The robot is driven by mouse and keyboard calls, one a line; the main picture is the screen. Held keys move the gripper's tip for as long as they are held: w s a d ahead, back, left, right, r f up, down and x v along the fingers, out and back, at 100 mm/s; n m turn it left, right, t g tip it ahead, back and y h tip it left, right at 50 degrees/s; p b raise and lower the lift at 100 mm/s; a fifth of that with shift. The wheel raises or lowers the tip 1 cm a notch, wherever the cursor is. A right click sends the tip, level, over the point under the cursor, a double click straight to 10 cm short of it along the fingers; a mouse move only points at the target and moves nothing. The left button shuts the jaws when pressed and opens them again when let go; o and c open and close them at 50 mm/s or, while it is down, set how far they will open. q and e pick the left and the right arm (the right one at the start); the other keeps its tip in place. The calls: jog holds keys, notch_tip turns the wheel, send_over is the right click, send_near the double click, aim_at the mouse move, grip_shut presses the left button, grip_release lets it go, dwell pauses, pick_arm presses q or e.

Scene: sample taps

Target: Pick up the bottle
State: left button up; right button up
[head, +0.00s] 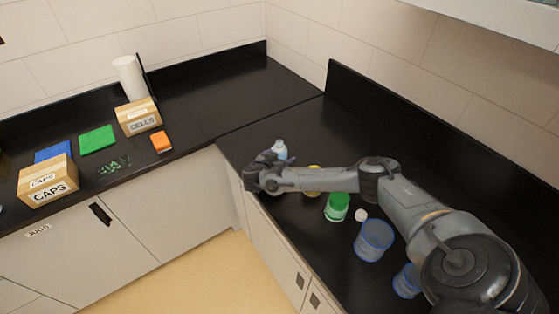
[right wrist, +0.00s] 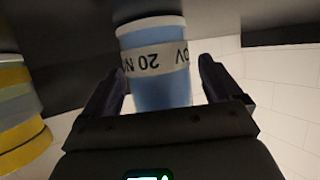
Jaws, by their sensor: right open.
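The bottle (head: 280,148) is light blue with a white cap or top and stands on the black counter just beyond my right gripper (head: 256,172) in the head view. In the right wrist view the bottle (right wrist: 160,92) is blue with a white label reading "20 NOV", upside down in the picture. It lies between the two open fingers of my right gripper (right wrist: 160,84), with a visible gap on each side. The bottle's lower part is hidden behind the gripper in the head view. My left gripper is not in view.
A yellow container (head: 313,181) stands partly behind my right arm; it also shows in the wrist view (right wrist: 20,115). Boxes (head: 137,116) sit on the left counter. The corner counter is clear.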

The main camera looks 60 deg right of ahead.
jog(key=c, duration=1.2)
